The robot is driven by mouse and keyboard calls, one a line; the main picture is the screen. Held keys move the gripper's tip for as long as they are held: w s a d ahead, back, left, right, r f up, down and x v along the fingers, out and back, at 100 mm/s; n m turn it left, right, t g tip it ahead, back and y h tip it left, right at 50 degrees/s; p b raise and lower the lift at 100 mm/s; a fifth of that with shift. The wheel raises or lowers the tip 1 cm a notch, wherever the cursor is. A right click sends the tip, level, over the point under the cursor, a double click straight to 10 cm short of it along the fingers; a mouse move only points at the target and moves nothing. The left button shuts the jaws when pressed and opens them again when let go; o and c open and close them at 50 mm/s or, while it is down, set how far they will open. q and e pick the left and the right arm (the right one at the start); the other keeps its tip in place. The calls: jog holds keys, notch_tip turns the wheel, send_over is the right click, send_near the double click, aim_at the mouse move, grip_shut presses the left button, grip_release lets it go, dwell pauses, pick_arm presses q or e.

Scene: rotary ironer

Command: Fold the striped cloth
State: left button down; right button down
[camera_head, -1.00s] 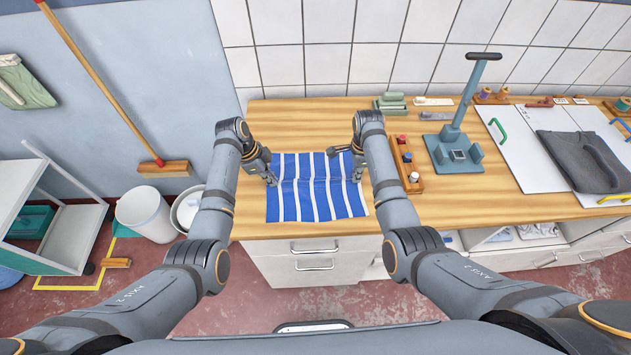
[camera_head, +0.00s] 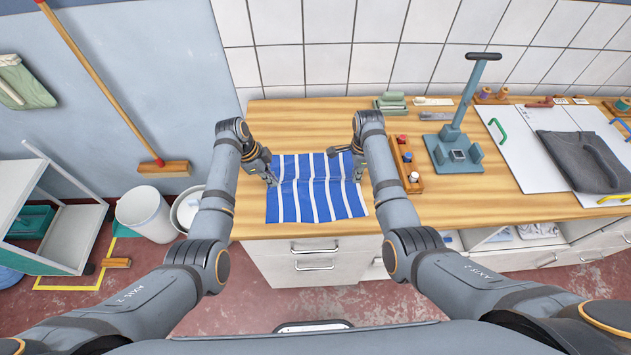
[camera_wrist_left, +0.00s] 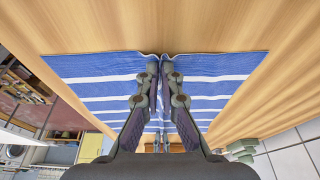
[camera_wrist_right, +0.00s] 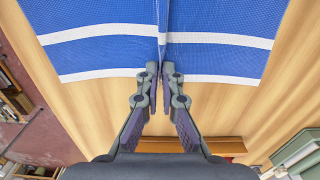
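The blue and white striped cloth (camera_head: 312,200) lies spread on the wooden worktop near its front edge. My left gripper (camera_head: 271,180) is at the cloth's left side, pointing down. In the left wrist view its fingertips (camera_wrist_left: 164,62) are close together, with a raised crease of cloth between them. My right gripper (camera_head: 357,177) is at the cloth's right side. In the right wrist view its fingertips (camera_wrist_right: 160,70) are close together on a pinched crease at the cloth's edge (camera_wrist_right: 100,74). The arms and grippers hide small parts of the cloth's sides.
A wooden holder with small items (camera_head: 406,165) stands just right of my right gripper. A blue-grey stand with an upright handle (camera_head: 453,150) is further right, then white boards with a dark garment (camera_head: 580,160). The worktop (camera_head: 300,120) behind the cloth is clear.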

pick_arm(q)
jog(key=shift+s, duration=0.1)
dwell(0.3)
